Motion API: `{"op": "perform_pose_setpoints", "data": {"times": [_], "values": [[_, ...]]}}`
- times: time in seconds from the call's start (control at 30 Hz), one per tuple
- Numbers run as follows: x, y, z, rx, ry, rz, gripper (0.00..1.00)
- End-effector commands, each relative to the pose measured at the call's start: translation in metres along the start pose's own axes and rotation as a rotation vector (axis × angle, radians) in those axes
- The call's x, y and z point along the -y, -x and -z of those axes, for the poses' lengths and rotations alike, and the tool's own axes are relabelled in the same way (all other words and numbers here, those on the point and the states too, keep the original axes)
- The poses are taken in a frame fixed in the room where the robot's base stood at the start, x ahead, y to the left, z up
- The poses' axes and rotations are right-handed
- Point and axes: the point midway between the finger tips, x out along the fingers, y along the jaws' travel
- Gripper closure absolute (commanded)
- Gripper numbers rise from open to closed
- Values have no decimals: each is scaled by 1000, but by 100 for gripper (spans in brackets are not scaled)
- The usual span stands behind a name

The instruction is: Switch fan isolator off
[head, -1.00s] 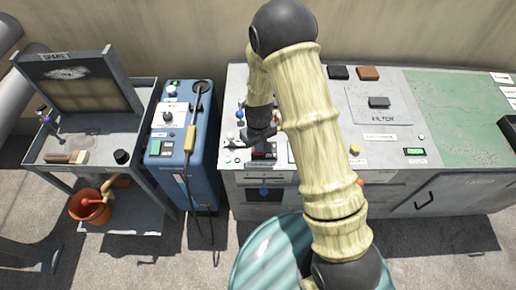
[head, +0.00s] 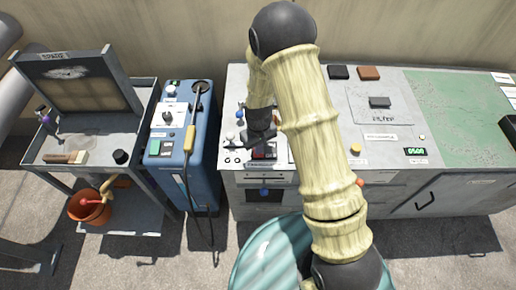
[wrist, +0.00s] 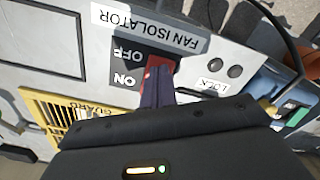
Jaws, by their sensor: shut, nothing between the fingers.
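The fan isolator is a dark panel on the grey console. Its switch (wrist: 163,62) shows red beside the white words OFF and ON, which appear upside down in the wrist view, below the FAN ISOLATOR label (wrist: 152,25). In the head view the isolator (head: 265,153) is a dark block with a red part at the console's front left. My gripper (wrist: 156,76) is shut and empty, its fingertips over the red switch, partly hiding it. I cannot tell whether they touch it or which way it is set. My gripper (head: 257,139) also shows in the head view, just behind the isolator.
Beside the isolator are a LOCK label (wrist: 212,84) with two dark holes and a yellow grille marked GUARD (wrist: 55,112). A blue machine (head: 182,150) with a hanging cable stands left of the console. A grey cart (head: 85,140) is further left.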

Motion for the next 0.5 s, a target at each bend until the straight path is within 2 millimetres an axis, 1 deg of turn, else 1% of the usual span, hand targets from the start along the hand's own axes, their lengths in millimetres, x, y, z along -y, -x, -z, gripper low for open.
{"op": "perform_pose_setpoints", "data": {"times": [0.13, 0.5], "values": [[0, 5, 0, -1, 0, 0, 100], [0, 29, 0, 0, 1, 0, 100]]}}
